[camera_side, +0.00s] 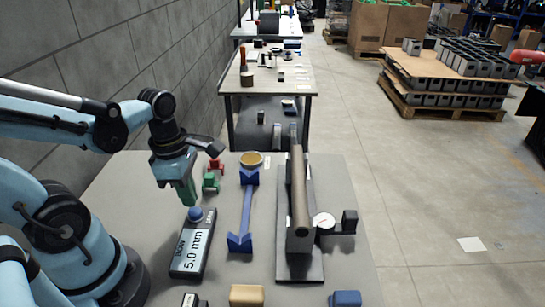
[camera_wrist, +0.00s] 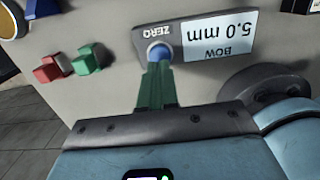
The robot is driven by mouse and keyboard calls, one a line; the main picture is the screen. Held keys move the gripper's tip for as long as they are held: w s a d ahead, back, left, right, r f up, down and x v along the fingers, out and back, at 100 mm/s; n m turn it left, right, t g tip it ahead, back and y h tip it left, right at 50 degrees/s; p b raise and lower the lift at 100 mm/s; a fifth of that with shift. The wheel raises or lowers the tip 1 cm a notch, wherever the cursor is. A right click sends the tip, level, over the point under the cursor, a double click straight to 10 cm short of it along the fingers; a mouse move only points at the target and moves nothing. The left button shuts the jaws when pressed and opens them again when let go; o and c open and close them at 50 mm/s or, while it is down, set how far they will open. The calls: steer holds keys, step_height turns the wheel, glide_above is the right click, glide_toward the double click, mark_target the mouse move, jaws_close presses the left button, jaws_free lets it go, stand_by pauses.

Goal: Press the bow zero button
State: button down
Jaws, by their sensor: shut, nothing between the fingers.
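The bow gauge box (camera_side: 190,262) lies on the table, with a light display reading BOW 5.0 mm. Its round blue zero button (camera_side: 196,214) is at the far end of the box. In the wrist view the button (camera_wrist: 158,48) shows beside the word ZERO, its near edge overlapped by my fingers. My gripper (camera_side: 189,203) has green fingers, pointing down, closed together and empty. The fingertips are very close to the button, just above it in the side view; I cannot tell if they touch. The fingertips also show in the wrist view (camera_wrist: 158,66).
Red (camera_side: 216,165) and green (camera_side: 210,182) blocks sit behind the gauge. A blue V-ended stand (camera_side: 246,210) is to its right, then a brown tube (camera_side: 299,190) on a dark fixture with a dial (camera_side: 324,222). Bare table lies between them.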

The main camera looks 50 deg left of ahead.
mark_target(194, 211)
steer(key=shift+f, duration=1.05)
steer(key=shift+w+d+f, duration=0.1)
steer(key=shift+f, duration=1)
steer(key=shift+r, duration=0.1)
step_height(194, 211, up, 14)
steer(key=shift+s+a, duration=0.3)
steer(key=shift+a, duration=0.15)
stand_by(0.6)
